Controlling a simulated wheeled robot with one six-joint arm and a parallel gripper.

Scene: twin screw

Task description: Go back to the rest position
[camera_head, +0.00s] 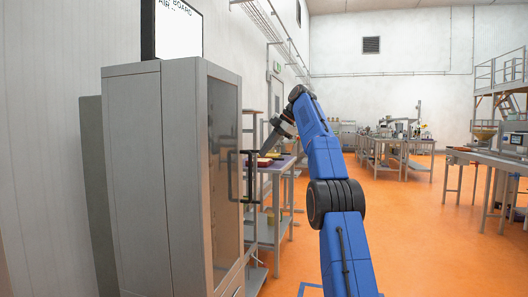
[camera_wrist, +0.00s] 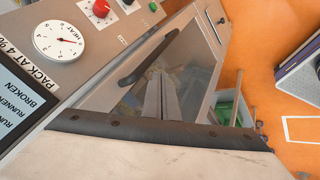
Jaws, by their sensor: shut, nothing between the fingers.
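My blue arm reaches up in the head view and bends over at the top. My gripper (camera_head: 265,151) points down and left from there, over a bench beside a grey cabinet; its fingertips are small and partly unclear. In the wrist view my gripper (camera_wrist: 161,78) shows two grey fingers side by side, shut with nothing visible between them. Beyond them is a machine panel with a white heat dial (camera_wrist: 59,41) and a red knob (camera_wrist: 101,8). A clear-windowed door with a black bar handle (camera_wrist: 148,58) lies behind the fingers.
The tall grey cabinet (camera_head: 137,180) with a glass door stands close at left. The bench (camera_head: 284,166) carries small red and yellow items. A green bin (camera_wrist: 228,108) shows low beside the machine.

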